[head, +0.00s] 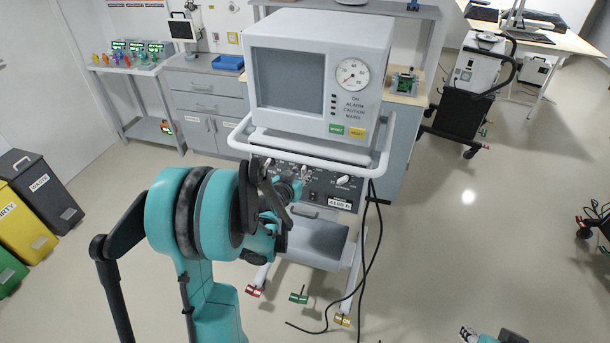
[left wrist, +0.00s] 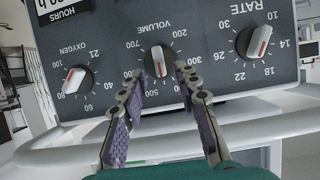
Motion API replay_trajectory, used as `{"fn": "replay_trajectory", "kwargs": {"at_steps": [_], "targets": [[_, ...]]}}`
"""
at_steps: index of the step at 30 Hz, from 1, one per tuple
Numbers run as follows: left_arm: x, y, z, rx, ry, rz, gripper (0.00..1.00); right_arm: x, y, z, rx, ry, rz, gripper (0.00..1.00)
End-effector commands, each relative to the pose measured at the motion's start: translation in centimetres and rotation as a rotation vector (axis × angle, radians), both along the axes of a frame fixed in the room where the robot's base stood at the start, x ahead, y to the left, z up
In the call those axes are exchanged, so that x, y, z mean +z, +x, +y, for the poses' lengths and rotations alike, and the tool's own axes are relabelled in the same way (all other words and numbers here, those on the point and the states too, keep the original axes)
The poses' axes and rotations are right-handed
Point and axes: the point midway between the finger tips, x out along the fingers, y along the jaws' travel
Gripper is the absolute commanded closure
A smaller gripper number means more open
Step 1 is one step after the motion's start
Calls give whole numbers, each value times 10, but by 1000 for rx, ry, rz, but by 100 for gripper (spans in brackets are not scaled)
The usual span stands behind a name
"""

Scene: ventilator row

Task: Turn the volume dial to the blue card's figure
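The volume dial (left wrist: 157,60) is a dark round knob with a white, red-marked pointer, upside down in the left wrist view. Its mark points down in that picture, toward the fingers' side. My left gripper (left wrist: 160,72) is open, with one finger on each side of the dial; I cannot tell whether they touch it. In the head view my left gripper (head: 287,192) is at the ventilator's control panel (head: 325,185), and the arm hides part of the panel. I cannot make out a blue card. My right gripper (head: 468,333) barely shows at the bottom edge.
The oxygen dial (left wrist: 74,80) and rate dial (left wrist: 256,42) flank the volume dial. A white rail (left wrist: 250,128) runs near the panel; the ventilator's screen (head: 290,80) stands above. Black cables (head: 368,260) hang at the right. Bins (head: 38,185) stand at far left.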

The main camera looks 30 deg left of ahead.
Motion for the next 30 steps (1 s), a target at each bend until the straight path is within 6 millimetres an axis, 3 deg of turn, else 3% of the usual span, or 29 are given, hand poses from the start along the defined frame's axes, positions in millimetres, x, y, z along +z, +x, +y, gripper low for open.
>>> {"fn": "replay_trajectory", "kwargs": {"at_steps": [6,15,19,30], "targets": [[-10,21,4,0,0,0,68,-7,0,0,0,0,0,60],[-10,24,5,0,0,0,68,-7,0,0,0,0,0,60],[-10,24,5,0,0,0,100,-7,0,0,0,0,0,60],[-10,24,5,0,-18,-3,100,-8,0,0,0,0,0,60]]}}
